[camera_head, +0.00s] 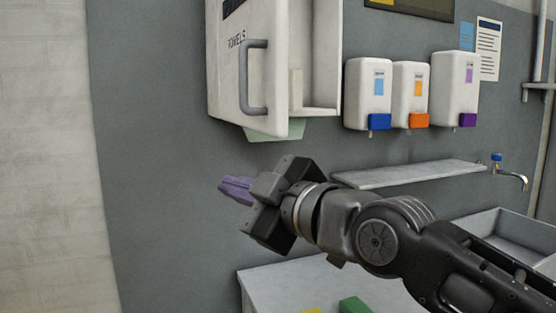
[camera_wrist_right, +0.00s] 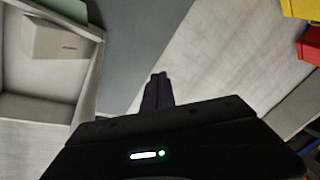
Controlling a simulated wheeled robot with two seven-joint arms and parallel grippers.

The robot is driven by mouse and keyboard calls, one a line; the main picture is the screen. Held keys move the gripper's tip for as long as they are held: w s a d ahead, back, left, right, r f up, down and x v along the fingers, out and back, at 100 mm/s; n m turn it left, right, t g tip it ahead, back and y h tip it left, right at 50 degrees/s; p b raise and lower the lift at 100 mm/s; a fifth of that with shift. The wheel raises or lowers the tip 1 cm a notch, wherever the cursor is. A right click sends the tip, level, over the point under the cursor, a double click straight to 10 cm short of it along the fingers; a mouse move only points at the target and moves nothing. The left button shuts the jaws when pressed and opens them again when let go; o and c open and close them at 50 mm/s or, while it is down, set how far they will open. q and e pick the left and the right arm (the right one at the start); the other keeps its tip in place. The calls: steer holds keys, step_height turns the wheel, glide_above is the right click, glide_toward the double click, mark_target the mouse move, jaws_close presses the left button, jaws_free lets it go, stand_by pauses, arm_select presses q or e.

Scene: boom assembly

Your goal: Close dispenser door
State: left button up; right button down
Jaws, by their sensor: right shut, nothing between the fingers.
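The white towel dispenser (camera_head: 322,60) hangs on the grey wall at the top middle of the head view. Its door (camera_head: 270,30), with a grey bar handle (camera_head: 262,78) and the word TOWELS, stands open, and the box's inside shows on its right. A pale green towel edge (camera_head: 290,130) shows underneath. My right gripper (camera_head: 222,186) is below and a little left of the door, apart from it, with its purple fingers shut and empty. The fingers (camera_wrist_right: 158,90) also show in the right wrist view, with an open box-like interior at left. My left gripper is not in view.
Three soap dispensers (camera_head: 411,94) with blue, orange and purple levers hang to the right. A shelf (camera_head: 410,174), a tap (camera_head: 515,180) and a sink (camera_head: 510,235) are at right. A white counter (camera_head: 275,285) lies below my arm. The wall left of the gripper is clear.

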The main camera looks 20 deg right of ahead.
mark_target(278, 134)
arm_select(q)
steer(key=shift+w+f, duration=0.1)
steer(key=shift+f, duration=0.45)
arm_select(e)
steer(key=s+d+r+n, duration=0.2)
steer(key=s+r+n, duration=0.2)
steer(key=s, duration=0.2)
steer(key=s+d+r+n, duration=0.3)
steer(key=s+r+n, duration=0.1)
steer(key=s, duration=0.2)
steer(key=shift+s+d+n+t, duration=0.3)
steer(key=shift+s+d+n, duration=0.05)
steer(key=shift+s+n, duration=0.05)
steer(key=shift+r, duration=0.1)
steer(key=shift+w, duration=0.1)
steer(key=w+p, duration=0.1)
steer(key=w, duration=0.2)
steer(key=w+p, duration=0.1)
steer(key=w, duration=0.2)
steer(key=w+a+p, duration=0.1)
steer(key=w, duration=0.2)
steer(key=shift+w, duration=0.1)
steer(key=shift+d, duration=0.35)
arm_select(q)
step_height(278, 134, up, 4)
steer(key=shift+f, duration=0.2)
arm_select(e)
steer(key=shift+w, duration=0.1)
